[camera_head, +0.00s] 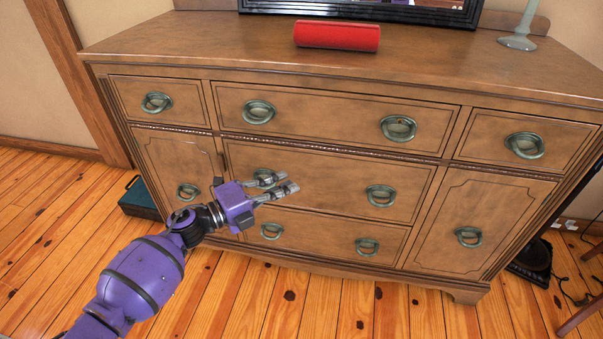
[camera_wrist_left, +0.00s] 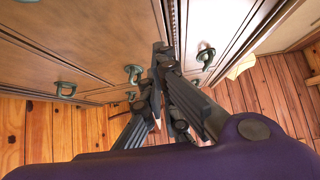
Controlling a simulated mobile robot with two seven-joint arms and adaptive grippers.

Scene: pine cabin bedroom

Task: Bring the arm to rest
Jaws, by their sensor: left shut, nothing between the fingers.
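My left arm, purple with dark joints, comes in from the lower left of the head view. Its gripper (camera_head: 289,184) is in front of the wooden dresser (camera_head: 330,85), over the middle column of drawers. The fingers point right and hold nothing. In the left wrist view the gripper fingers (camera_wrist_left: 160,75) are together, with the dresser front and floor behind them. I cannot tell whether the fingertips touch the dresser. My right gripper is in neither view.
A red cylinder (camera_head: 337,36) lies on the dresser top in front of a dark-framed mirror or screen (camera_head: 400,12). A pale green stand (camera_head: 519,40) is at the right. A teal case (camera_head: 139,199) sits on the floor at left. Cables (camera_head: 571,290) lie at right. The front floor is clear.

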